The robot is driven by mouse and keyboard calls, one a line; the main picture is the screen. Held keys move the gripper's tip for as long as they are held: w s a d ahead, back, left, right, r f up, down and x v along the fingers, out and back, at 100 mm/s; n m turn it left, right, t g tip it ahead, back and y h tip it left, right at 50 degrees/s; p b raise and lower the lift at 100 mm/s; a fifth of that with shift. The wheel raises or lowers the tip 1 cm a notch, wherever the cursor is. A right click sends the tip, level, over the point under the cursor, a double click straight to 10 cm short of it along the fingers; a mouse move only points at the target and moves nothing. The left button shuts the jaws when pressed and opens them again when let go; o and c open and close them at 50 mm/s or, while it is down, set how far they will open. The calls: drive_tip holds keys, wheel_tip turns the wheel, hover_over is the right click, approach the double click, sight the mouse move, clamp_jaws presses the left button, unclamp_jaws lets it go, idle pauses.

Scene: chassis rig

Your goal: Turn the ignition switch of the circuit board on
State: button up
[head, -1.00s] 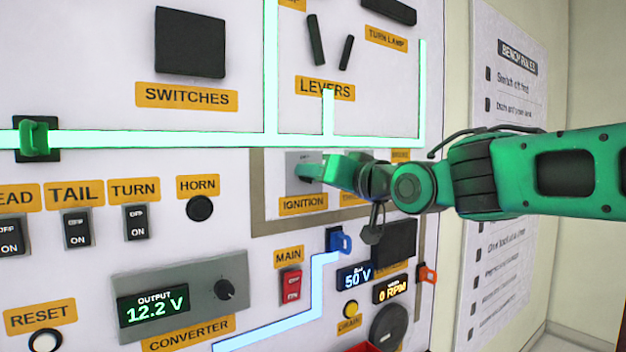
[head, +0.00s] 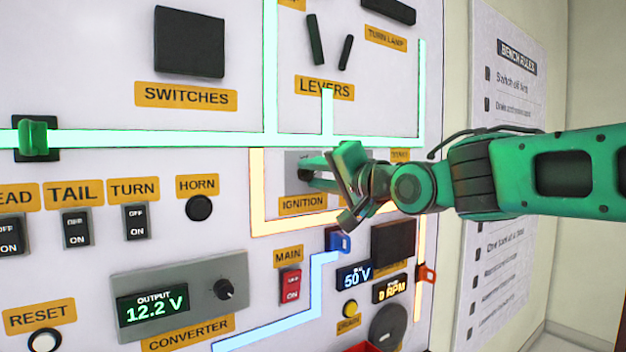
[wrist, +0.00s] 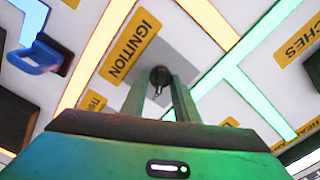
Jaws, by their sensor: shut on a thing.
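The ignition switch (wrist: 160,76) is a dark round knob with a key-like piece on a grey plate (wrist: 185,55). In the wrist view my gripper (wrist: 160,90) has its two fingers close on either side of it, shut on the switch. The yellow IGNITION label (wrist: 132,46) lies beside the plate. In the head view my gripper (head: 308,172) reaches the plate from the right, above the IGNITION label (head: 303,204), and its fingers and wrist hide most of the switch. The strip around the ignition panel (head: 258,210) glows orange.
A blue lever (head: 340,241) and the red MAIN switch (head: 291,286) sit below my gripper. The LEVERS label (head: 324,88) and black levers are above. An orange lever (head: 427,274) is at the lower right. The board left of the ignition plate is clear near the HORN button (head: 199,208).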

drive_tip(key=shift+w+d+f, duration=0.1)
drive_tip(key=shift+d+f, duration=0.05)
drive_tip(key=shift+d, duration=0.05)
idle(0.3)
drive_tip(key=o, duration=1)
drive_tip(key=shift+o, duration=0.2)
drive_tip(key=shift+s, duration=0.25)
drive_tip(key=v, duration=1)
drive_tip(key=shift+d, duration=0.25)
